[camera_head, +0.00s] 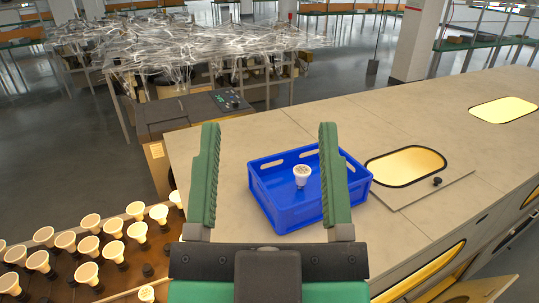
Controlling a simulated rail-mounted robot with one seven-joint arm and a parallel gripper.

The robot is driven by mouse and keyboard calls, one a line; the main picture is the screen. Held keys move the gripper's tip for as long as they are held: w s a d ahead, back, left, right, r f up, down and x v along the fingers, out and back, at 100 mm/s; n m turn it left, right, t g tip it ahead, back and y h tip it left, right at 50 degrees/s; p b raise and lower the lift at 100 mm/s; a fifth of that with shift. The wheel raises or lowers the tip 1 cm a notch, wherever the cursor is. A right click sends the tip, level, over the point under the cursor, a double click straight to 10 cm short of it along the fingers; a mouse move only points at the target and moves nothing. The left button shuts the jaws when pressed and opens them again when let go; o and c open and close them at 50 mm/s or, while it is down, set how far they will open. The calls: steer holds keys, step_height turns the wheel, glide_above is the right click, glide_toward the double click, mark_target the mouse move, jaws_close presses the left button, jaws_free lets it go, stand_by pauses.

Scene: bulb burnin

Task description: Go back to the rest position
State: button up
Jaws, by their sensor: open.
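My gripper (268,180) is in the lower middle of the head camera view, with its two green fingers spread wide apart and nothing between them. Beyond the fingers a blue crate (283,217) stands on the grey worktop. One white bulb (302,172) stands in the crate, seen between the fingers and close to the right one. The right finger hides part of the crate. I cannot tell the exact height of my gripper above the worktop.
A rack (75,288) with several glowing bulbs lies at the lower left. The worktop (400,120) has lit oval windows (405,165) and a small black knob (437,181) right of the crate. A machine under clear wrap (200,50) stands behind.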

step_height(320, 180, up, 6)
steer(key=p, duration=0.5)
steer(key=shift+w+a+f+p, duration=0.1)
steer(key=shift+f+p, duration=0.1)
steer(key=shift+p, duration=0.15)
stand_by(0.4)
